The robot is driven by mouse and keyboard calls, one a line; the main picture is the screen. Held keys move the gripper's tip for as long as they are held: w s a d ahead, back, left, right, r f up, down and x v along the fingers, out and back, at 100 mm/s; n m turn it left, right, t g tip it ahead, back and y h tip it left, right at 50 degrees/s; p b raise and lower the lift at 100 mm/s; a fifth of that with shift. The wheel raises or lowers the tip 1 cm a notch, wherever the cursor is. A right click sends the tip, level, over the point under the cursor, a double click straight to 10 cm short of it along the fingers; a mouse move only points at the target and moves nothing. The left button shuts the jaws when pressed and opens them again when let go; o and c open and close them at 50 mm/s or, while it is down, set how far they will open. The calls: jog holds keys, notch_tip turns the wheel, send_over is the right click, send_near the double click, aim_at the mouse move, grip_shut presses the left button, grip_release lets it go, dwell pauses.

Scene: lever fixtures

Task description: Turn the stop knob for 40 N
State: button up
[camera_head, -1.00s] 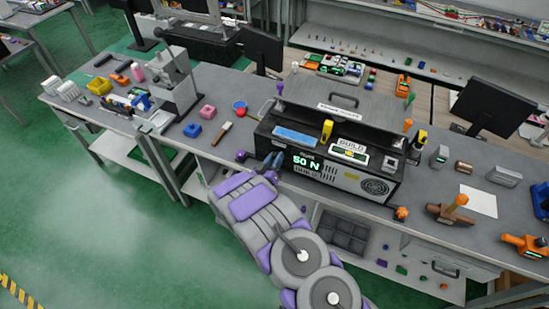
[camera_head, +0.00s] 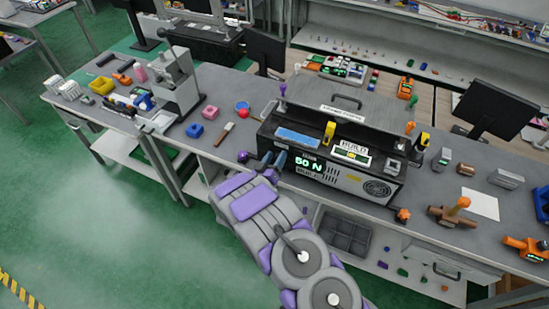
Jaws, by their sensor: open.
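A black machine (camera_head: 345,172) stands on the grey bench, its green front display (camera_head: 307,165) reading "50 N". A purple knob (camera_head: 243,156) shows at the machine's left side and an orange knob (camera_head: 403,215) at its lower right corner. Which one is the stop knob I cannot tell. My gripper (camera_head: 272,162) is open, at the front left of the machine, just right of the purple knob and left of the display. My purple and grey arm reaches up from below. Whether the fingers touch the purple knob is not clear.
A yellow lever (camera_head: 329,133) stands on the machine's top. A wooden-handled brush (camera_head: 223,134) and a red ball (camera_head: 243,113) lie left of it. A brown fixture with an orange handle (camera_head: 453,212) stands to the right. The green floor in front is open.

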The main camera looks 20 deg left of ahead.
jog(key=shift+s+d+f, duration=0.1)
jog(key=shift+s+d, duration=0.1)
jog(key=shift+s, duration=0.25)
jog(key=s+a, duration=0.1)
jog(key=s, duration=1.5)
jog(key=shift+s+a, duration=0.2)
jog(key=shift+a, duration=0.15)
jog(key=shift+f, duration=0.1)
